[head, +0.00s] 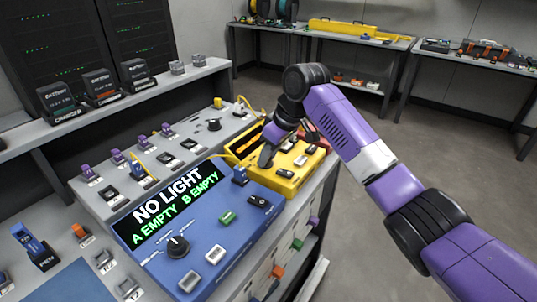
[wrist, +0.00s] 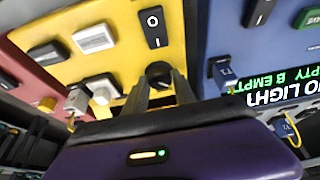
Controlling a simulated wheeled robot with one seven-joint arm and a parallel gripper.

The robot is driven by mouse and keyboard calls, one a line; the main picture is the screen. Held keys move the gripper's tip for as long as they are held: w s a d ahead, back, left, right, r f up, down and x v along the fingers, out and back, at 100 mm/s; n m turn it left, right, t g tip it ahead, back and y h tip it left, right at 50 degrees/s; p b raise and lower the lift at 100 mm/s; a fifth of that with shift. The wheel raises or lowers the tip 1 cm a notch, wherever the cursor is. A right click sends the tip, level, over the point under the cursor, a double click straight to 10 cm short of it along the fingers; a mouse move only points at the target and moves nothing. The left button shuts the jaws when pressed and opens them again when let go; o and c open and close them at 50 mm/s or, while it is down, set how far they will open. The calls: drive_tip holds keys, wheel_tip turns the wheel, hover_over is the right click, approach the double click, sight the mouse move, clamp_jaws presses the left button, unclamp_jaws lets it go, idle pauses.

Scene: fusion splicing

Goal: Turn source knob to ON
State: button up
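A yellow box (head: 312,160) stands at the bench edge behind a blue panel, and my gripper (head: 266,160) reaches down onto its left part. In the wrist view, the yellow box (wrist: 122,58) carries a round black knob (wrist: 158,70). The two fingers of my gripper (wrist: 161,84) stand on either side of this knob. I cannot tell whether they press on it. The knob's pointer and any ON mark are not readable. I take it as the source knob, but I see no label. The gripper hides the knob in the head view.
The blue panel (head: 215,240) has a screen reading "NO LIGHT, A EMPTY, B EMPTY" and its own black knob (head: 178,247). On the yellow box are a black rocker switch (wrist: 153,27) and several buttons. A blue plug (wrist: 222,72) is close by. Open floor lies right of the bench.

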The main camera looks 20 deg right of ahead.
clamp_jaws()
